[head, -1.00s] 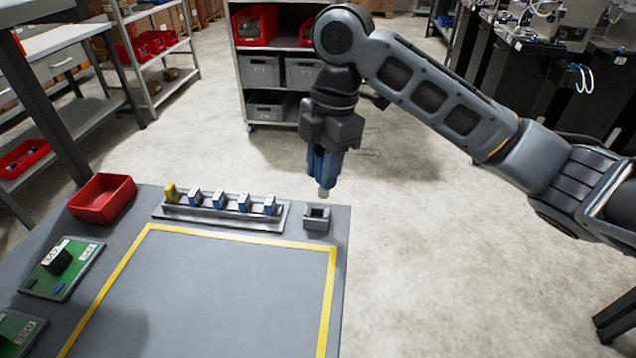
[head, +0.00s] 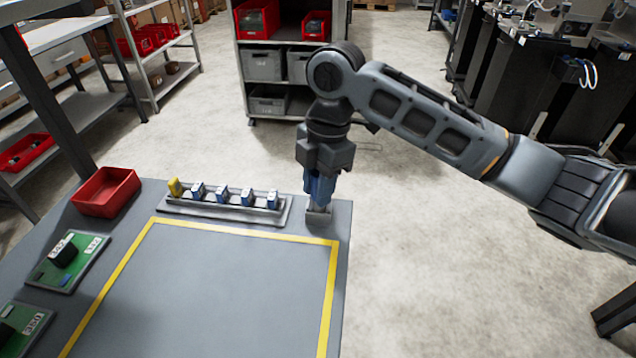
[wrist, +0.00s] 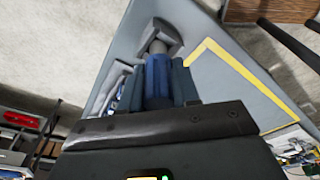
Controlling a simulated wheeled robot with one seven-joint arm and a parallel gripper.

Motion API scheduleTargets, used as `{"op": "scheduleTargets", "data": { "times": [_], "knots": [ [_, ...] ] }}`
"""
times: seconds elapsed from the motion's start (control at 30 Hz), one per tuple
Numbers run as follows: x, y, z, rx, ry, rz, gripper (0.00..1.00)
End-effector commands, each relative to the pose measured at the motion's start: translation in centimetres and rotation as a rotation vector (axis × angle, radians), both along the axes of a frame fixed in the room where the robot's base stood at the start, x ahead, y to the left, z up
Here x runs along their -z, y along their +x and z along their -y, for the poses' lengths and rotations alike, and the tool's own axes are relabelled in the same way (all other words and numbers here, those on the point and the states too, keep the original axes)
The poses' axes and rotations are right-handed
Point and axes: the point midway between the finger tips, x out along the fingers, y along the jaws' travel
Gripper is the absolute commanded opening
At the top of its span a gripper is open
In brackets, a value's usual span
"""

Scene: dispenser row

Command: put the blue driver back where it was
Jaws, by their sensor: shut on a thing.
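My gripper (head: 319,194) is shut on the blue driver and holds it upright, nose down, at the small grey holder (head: 318,217) by the table's far right corner. The driver is mostly hidden between the fingers in the head view. In the wrist view the blue driver (wrist: 157,82) shows between the fingers, and its grey nose reaches the opening of the holder (wrist: 172,40). The nose looks to be at or in the opening; how deep it sits I cannot tell.
A grey rack (head: 225,211) with several blue-and-white pieces and a yellow one stands just left of the holder. A red bin (head: 106,193) and a green board (head: 66,261) are farther left. The yellow-outlined area (head: 215,290) is clear.

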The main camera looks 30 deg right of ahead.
Motion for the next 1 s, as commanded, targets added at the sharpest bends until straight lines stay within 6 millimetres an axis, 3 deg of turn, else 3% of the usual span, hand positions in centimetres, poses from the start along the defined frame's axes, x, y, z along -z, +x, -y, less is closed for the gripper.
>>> {"op": "scheduleTargets", "data": {
  "times": [0.3,0.33,0.57,0.83,1.0],
  "knots": [
    [0.6,0.0,0.0,0.0,0.001,-0.001,0.0],
    [0.6,0.0,0.0,0.0,0.0,-0.001,0.34],
    [0.6,0.0,0.0,0.0,0.0,-0.001,0.56],
    [0.4,0.0,0.0,0.0,0.0,0.0,0.56],
    [-1.2,0.1,0.1,0.0,-0.002,0.002,0.56]
  ]
}}
